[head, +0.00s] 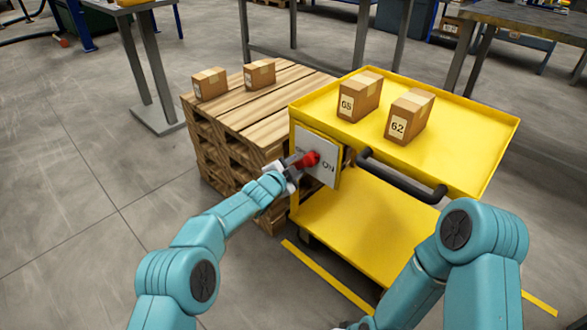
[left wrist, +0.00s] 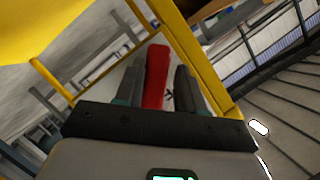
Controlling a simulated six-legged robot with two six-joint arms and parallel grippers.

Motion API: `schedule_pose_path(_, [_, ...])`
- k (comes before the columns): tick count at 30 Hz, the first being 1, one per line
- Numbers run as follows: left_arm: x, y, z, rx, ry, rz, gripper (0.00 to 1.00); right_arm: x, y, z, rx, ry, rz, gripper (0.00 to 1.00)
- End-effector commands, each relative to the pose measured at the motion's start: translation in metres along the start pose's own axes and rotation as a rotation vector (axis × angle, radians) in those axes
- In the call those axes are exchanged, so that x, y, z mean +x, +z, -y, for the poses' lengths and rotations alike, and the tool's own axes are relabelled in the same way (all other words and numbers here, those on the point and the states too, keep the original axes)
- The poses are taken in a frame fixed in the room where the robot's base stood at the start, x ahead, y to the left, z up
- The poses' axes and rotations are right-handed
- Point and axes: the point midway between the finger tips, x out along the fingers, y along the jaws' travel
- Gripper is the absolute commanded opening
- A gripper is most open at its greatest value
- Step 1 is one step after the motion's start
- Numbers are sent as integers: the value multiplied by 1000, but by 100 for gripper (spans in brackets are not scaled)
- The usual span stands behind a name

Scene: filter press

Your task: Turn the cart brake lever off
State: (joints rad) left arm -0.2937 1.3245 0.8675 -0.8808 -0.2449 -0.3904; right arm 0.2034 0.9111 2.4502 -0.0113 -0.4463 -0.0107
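The yellow cart (head: 470,150) has a pale plate (head: 318,150) on its left end, with the word "ON" readable at its right. The red brake lever (head: 309,159) sits on this plate, just left of "ON"; lettering farther left is partly hidden. My left gripper (head: 294,165) is at the lever. In the left wrist view the red lever (left wrist: 155,75) stands between the two open fingers of my left gripper (left wrist: 160,85), nearer the left finger, with a gap on the right. My right gripper is out of view; only my right arm shows.
Two boxes, marked 65 (head: 360,97) and 62 (head: 409,117), stand on the cart top. A black handle (head: 400,177) juts from the cart's near side. A stacked wooden pallet (head: 235,120) with two boxes stands close behind-left. Floor at left is clear.

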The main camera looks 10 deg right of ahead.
Motion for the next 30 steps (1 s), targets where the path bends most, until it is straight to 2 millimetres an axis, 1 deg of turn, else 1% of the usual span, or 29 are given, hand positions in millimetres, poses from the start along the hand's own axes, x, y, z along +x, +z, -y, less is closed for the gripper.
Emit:
schedule_pose_path(1, [0,-8,1,3,-4,-13,53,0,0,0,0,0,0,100])
schedule_pose_path(10, [-1,-3,-1,-3,1,-5,53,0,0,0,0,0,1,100])
schedule_pose_path(14, [-8,-2,0,-5,5,-5,53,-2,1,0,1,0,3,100])
schedule_pose_path(17, [-18,-2,0,-7,7,-5,53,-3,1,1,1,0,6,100])
schedule_pose_path(20, [-32,-1,0,-7,1,-1,53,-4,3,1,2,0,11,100])
schedule_pose_path(21, [-38,1,-2,-6,2,-2,53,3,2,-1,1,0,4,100])
schedule_pose_path(23, [-48,1,-2,-6,2,-3,53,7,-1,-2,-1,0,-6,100])
schedule_pose_path(24, [-55,1,-2,-4,1,-2,53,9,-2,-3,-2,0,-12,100])
schedule_pose_path(30, [-97,-2,1,-4,-1,-4,53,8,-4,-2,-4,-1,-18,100])
